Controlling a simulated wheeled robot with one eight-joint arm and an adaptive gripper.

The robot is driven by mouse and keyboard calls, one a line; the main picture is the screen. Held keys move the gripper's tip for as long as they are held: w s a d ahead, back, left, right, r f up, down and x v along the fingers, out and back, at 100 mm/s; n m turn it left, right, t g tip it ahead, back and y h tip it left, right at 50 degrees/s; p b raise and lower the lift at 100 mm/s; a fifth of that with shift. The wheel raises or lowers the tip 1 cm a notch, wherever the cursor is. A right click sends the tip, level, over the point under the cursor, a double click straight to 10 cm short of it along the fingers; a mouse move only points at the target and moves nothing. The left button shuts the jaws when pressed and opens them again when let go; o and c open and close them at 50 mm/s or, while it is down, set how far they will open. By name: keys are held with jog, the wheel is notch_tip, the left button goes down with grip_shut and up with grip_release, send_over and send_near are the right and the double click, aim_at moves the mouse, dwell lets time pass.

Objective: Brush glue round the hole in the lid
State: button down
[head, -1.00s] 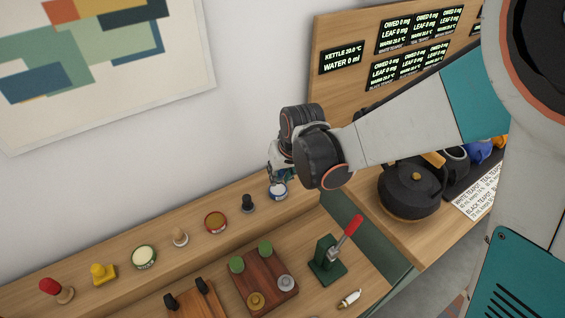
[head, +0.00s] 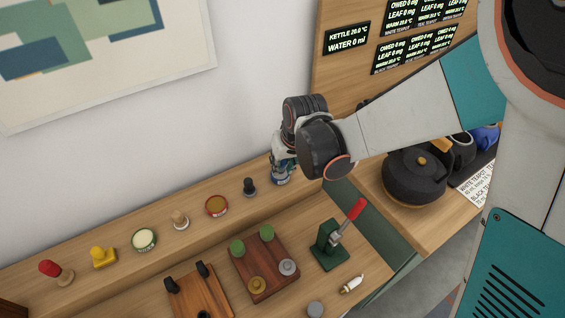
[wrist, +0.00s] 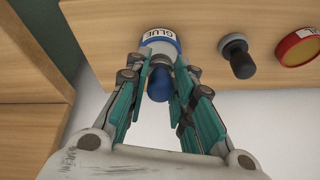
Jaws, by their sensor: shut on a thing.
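The glue pot (wrist: 160,42) is white and blue, with a GLUE label, at the top of the wrist view. In the head view it (head: 281,178) is at the right end of the raised wooden shelf. A blue knob or handle (wrist: 158,86) sticks out from it. My gripper (wrist: 160,85) has its teal fingers shut on this blue handle. The handle's lower end, and any brush, are hidden. I cannot make out a lid with a hole for certain; a grey disc (head: 315,309) lies at the bottom edge of the head view.
The shelf also holds a dark stamp (head: 249,187), a red tin (head: 216,206) and a green-white tin (head: 144,240). Below are a wooden block with discs (head: 263,277), a green press with red lever (head: 330,245) and a white tube (head: 352,285). A black kettle (head: 415,180) stands right.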

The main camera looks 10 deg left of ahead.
jog(key=shift+f+b, duration=0.65)
dwell(1.7)
jog(key=shift+r, duration=0.1)
jog(key=shift+r+p, duration=2.55)
jog(key=shift+r, duration=0.9)
